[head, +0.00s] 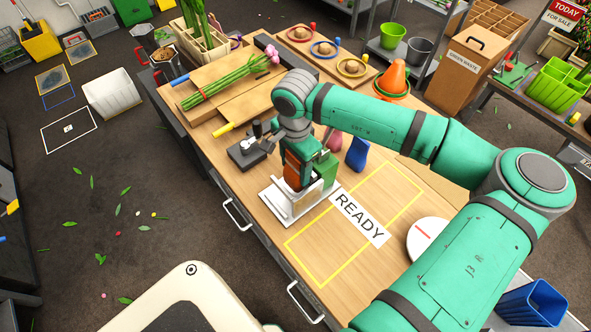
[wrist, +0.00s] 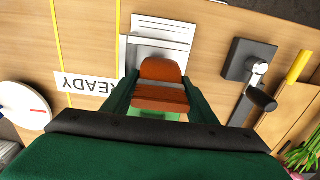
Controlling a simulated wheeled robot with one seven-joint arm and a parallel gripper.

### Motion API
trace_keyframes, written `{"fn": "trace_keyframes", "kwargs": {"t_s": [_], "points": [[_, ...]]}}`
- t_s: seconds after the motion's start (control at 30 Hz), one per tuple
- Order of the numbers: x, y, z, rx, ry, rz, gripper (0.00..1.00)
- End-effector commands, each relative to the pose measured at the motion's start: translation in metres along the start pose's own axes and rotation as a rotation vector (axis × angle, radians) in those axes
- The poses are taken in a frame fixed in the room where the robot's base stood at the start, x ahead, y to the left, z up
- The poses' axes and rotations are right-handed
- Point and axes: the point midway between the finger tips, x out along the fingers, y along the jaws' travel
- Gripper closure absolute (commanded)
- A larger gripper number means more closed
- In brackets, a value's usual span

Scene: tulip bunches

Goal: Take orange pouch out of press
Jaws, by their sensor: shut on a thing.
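The orange pouch (wrist: 162,72) is between my gripper's fingers (wrist: 160,98) in the wrist view, and the gripper is shut on it. In the head view the orange pouch (head: 292,169) stands upright at my gripper (head: 308,172), over a white and grey stand (head: 284,214), which looks like the press. The stand also shows in the wrist view (wrist: 160,27), beyond the pouch. The pouch's lower end is hidden, so I cannot tell whether it touches the stand. A bright green piece shows beside it, partly hidden.
A black device with a lever (head: 243,157) is left of the stand. A blue pouch-like thing (head: 357,154) stands to the right. A READY label (head: 361,218) lies by a mostly bare yellow-outlined area (head: 325,262). A white round dial (head: 425,237) is further right.

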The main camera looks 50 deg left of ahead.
Motion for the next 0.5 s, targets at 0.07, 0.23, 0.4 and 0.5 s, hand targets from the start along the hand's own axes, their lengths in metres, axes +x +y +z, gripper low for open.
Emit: {"fn": "trace_keyframes", "kwargs": {"t_s": [0.07, 0.23, 0.4, 0.5], "points": [[-0.006, 0.000, 0.000, 0.000, 0.001, 0.000, 0.72], [-0.018, 0.000, -0.001, 0.000, 0.002, 0.000, 0.72], [-0.029, 0.000, 0.000, 0.000, 0.001, 0.000, 0.72], [-0.036, 0.000, -0.001, 0.001, 0.002, -0.001, 0.72]]}}
